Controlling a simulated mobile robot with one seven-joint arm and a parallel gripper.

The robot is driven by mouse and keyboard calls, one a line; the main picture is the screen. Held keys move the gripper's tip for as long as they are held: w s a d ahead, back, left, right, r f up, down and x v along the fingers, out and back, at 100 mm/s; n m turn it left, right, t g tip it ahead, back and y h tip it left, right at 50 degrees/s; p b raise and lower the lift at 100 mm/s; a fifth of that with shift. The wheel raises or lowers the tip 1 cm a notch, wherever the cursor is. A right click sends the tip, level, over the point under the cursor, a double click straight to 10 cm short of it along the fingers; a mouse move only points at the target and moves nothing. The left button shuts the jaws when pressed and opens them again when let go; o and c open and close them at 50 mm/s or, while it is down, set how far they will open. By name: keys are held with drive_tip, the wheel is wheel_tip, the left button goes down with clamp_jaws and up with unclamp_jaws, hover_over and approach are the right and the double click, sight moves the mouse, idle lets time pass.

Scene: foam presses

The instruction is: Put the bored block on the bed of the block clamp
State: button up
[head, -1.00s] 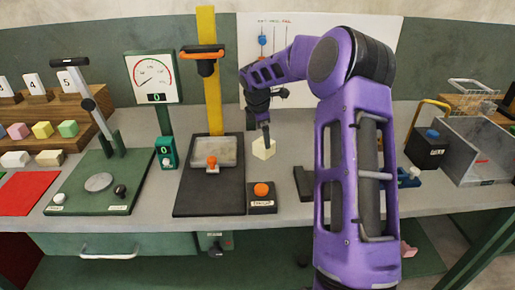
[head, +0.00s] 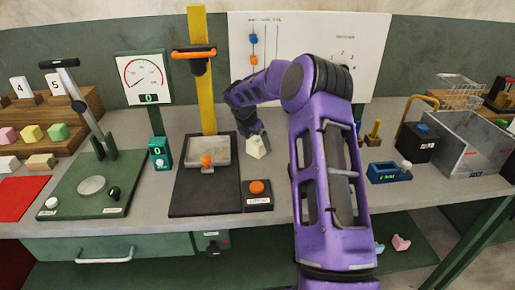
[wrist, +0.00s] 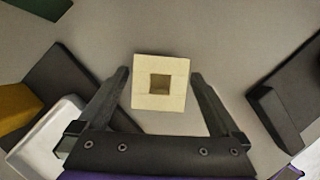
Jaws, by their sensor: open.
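The bored block is a small cream block (head: 258,148) on the grey bench, right of the yellow-column press. In the wrist view the bored block (wrist: 146,98) shows a square hole in its upper face. My gripper (wrist: 160,78) is open, with one finger on each side of the block and a gap on both sides. In the head view my gripper (head: 255,134) is right above the block and partly covers it. I cannot tell for sure which fixture is the block clamp. A dark stepped fixture (wrist: 280,115) lies right of the block in the wrist view.
The yellow-column press (head: 207,195) stands left of the block, with an orange button box (head: 258,190) in front. A lever press (head: 95,188) is further left. A blue fixture (head: 388,173) and a grey bin (head: 462,143) are right.

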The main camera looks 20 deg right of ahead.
drive_tip(key=shift+w+d+f, duration=0.1)
drive_tip(key=shift+f, duration=0.2)
drive_tip(key=shift+r, duration=0.1)
drive_tip(key=c, duration=1.4)
